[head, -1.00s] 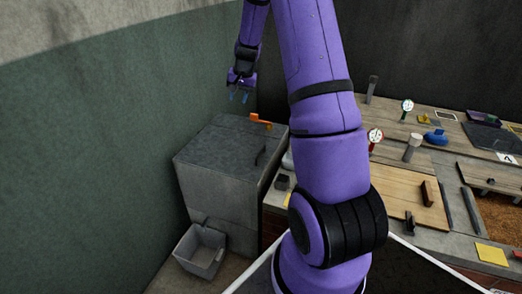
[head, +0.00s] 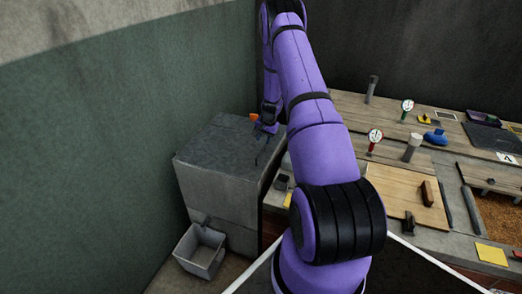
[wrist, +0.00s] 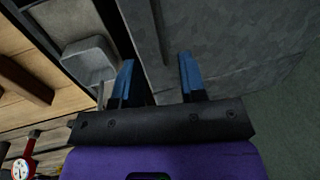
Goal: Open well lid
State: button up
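A grey block stands at the left in the head view, with a flat dark grey top that looks like the well lid (head: 215,147). In the wrist view the lid's mottled grey surface (wrist: 235,45) fills the upper right. A thin dark upright handle (head: 257,159) is at the lid's right edge, partly hard to make out. My gripper (wrist: 157,68) is low over this right side. Its two blue fingers are apart, with a long dark bar or edge (wrist: 157,32) running between and beyond them. I cannot tell whether they touch it.
A small orange part (head: 254,117) is at the lid's far edge. A grey bin (head: 204,258) stands at the block's foot. Right of the block is a bench with a wooden board (head: 385,185), gauges (head: 375,137) and a blue object (head: 435,137). A green wall (head: 90,150) is close on the left.

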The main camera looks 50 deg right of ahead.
jog(key=f, duration=0.2)
jog(key=w+f, duration=0.1)
jog(key=f, duration=0.3)
jog(key=shift+w+a+f, duration=0.15)
jog(key=shift+a+f, duration=0.1)
jog(key=shift+f, duration=0.1)
jog(key=shift+c, duration=0.2)
grip_shut()
